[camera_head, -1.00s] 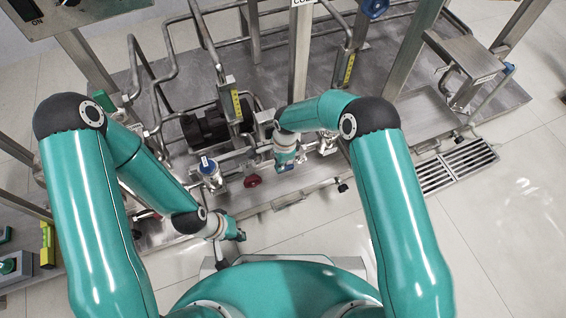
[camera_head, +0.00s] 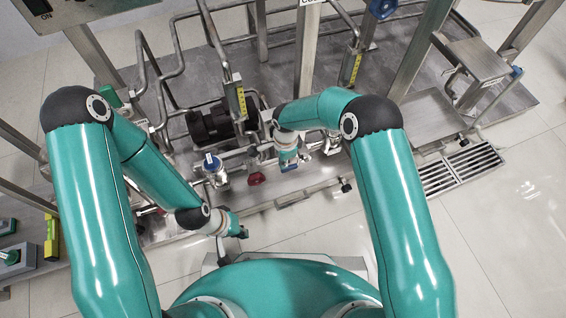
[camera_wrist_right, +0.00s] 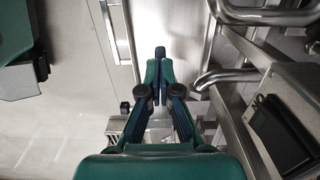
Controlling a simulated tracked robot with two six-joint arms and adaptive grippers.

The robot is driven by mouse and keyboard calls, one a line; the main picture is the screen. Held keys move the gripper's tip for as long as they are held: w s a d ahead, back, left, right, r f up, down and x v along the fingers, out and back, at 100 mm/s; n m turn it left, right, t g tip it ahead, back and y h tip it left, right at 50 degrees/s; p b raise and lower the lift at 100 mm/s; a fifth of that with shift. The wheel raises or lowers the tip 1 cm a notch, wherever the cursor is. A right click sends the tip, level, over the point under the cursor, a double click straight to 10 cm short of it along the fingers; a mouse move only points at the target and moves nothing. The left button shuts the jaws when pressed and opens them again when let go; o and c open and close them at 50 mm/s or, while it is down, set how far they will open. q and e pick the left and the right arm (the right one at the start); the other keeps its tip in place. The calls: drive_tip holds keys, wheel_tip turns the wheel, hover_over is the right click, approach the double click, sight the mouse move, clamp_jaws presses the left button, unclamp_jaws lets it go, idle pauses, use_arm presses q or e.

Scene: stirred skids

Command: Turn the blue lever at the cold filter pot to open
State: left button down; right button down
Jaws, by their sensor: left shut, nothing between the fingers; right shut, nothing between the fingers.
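A valve with a blue top (camera_head: 211,163) stands on the pipework left of centre in the head view. A small blue part (camera_head: 290,167) shows at the tip of my right gripper; I cannot tell whether it is a lever or part of the gripper. A sign (camera_head: 312,2) at the top edge is cut off, so I cannot tell which lever belongs to the cold filter pot. My right gripper (camera_head: 289,163) is over the front pipes; in the right wrist view its fingertips (camera_wrist_right: 160,53) meet with nothing between them. My left gripper (camera_head: 241,230) is shut and empty, in front of the skid's edge.
A red knob (camera_head: 256,179) sits on the front pipe between the blue-topped valve and my right gripper. A dark pump (camera_head: 210,125) lies behind. A blue round handle (camera_head: 383,9) is at the top. A floor grate (camera_head: 460,168) lies right; open floor is beyond it.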

wheel_tip(320, 180, up, 2)
drive_tip(key=shift+w+r+p, duration=0.1)
drive_tip(key=shift+r+p, duration=0.1)
drive_tip(key=shift+p, duration=0.2)
drive_tip(key=s+a+r, duration=0.1)
drive_tip(key=a, duration=0.1)
drive_tip(key=s+a+r+p, duration=0.1)
drive_tip(key=a, duration=0.2)
drive_tip(key=s+a+r+p, duration=0.1)
drive_tip(key=a, duration=0.2)
drive_tip(key=shift+s+a, duration=0.25)
drive_tip(key=shift+s, duration=0.05)
drive_tip(key=s+d+f+m+g+y, duration=0.1)
drive_tip(key=s+d+f+m+g, duration=0.15)
drive_tip(key=d, duration=1.45)
drive_tip(key=s+d+n+t+y, duration=0.1)
drive_tip(key=s+d+n, duration=0.1)
drive_tip(key=s+n, duration=0.5)
drive_tip(key=s+d+n+t+y, duration=0.1)
drive_tip(key=s+d+n+y, duration=0.15)
drive_tip(key=s, duration=0.85)
wheel_tip(320, 180, up, 35)
drive_tip(key=w+n+t+p, duration=0.1)
drive_tip(key=n+p, duration=0.3)
drive_tip(key=p, duration=3.1)
drive_tip(key=shift+w+d+h, duration=0.25)
drive_tip(key=shift+w+h, duration=0.05)
drive_tip(key=shift+h, duration=0.15)
